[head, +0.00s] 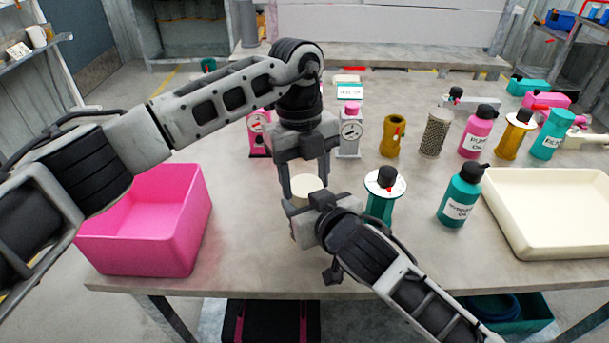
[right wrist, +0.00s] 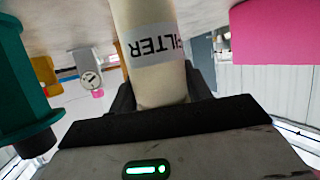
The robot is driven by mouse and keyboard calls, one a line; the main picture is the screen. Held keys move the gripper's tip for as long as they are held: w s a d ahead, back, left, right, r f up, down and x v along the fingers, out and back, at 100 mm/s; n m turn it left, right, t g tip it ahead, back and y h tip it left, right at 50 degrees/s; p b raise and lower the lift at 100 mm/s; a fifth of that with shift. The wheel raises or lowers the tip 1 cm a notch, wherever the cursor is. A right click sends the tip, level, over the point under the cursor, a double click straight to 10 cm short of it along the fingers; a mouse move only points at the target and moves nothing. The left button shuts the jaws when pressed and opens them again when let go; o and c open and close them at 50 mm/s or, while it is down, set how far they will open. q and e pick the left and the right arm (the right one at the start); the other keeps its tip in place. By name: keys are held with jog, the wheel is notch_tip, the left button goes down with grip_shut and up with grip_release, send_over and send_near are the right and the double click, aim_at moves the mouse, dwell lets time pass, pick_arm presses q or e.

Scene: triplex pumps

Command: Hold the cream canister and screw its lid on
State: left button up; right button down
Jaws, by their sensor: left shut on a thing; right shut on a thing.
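The cream canister (right wrist: 148,20), with a black-on-white FILTER label, shows upside down in the right wrist view. Its lower part in that picture is between the dark fingers of my right gripper (right wrist: 160,97), which is shut on it. In the head view, the canister body (head: 297,222) is mostly hidden behind my right gripper (head: 312,213). My left gripper (head: 305,183) comes down from above, its fingers shut on the sides of the round cream lid (head: 305,184). The lid is directly over the canister; I cannot tell how well it is seated.
A pink bin (head: 150,220) stands close on the left. A teal spool-like part (head: 381,205) and a teal bottle (head: 459,197) stand close on the right. A cream tray (head: 545,245) lies at the right edge. Gauges (head: 350,138) and several bottles stand behind.

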pick_arm(q)
jog(key=m, duration=0.5)
jog(key=shift+y, duration=0.4)
jog(key=m, duration=0.4)
jog(key=shift+d+y, duration=0.1)
jog(key=shift+y, duration=0.2)
jog(key=o, duration=0.9)
jog(key=shift+o, duration=0.2)
jog(key=shift+r, duration=2.3)
jog(key=shift+c, duration=0.4)
